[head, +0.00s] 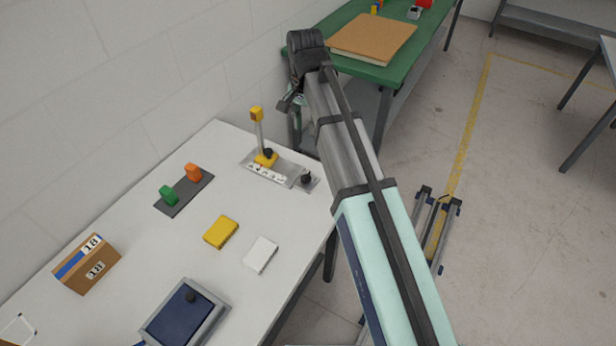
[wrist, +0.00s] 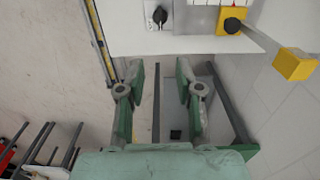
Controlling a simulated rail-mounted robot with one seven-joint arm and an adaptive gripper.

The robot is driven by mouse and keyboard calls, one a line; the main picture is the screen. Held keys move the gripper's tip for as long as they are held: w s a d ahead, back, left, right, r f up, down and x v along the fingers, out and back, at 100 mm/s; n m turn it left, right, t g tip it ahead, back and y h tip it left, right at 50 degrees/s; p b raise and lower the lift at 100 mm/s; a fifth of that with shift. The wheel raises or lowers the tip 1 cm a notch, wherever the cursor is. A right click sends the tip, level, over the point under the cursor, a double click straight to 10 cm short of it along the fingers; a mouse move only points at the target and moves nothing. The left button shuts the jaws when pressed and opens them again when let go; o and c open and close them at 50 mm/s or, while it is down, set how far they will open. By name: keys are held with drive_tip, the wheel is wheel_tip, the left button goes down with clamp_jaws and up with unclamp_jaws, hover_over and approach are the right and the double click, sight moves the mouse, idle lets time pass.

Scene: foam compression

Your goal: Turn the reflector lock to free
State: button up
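A metal plate (head: 279,170) at the table's far end carries a yellow base (head: 266,159) with a black knob on it, a post with a yellow block on top (head: 257,114), and a numbered strip. A second black knob (head: 306,178) sits on a small grey plate at its right end. Which knob is the reflector lock I cannot tell. In the wrist view this end knob (wrist: 160,17) and the yellow base (wrist: 229,21) show at the top edge. My gripper (wrist: 160,72) is open and empty, beyond the table edge and apart from both knobs; it also shows in the head view (head: 291,104).
The white table (head: 130,195) also holds green and orange pieces on a dark plate (head: 184,194), a yellow block (head: 221,232), a white block (head: 260,254), a brown box (head: 87,264) and a blue-topped device (head: 184,318). A green table (head: 405,70) stands behind; a wall is at left.

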sight(306, 175)
wheel_tip(306, 175, down, 20)
drive_tip(key=p, duration=0.2)
drive_tip(key=shift+r+p, duration=0.15)
drive_tip(key=shift+p, duration=0.15)
idle(0.4)
drive_tip(key=shift+c, duration=0.4)
clamp_jaws()
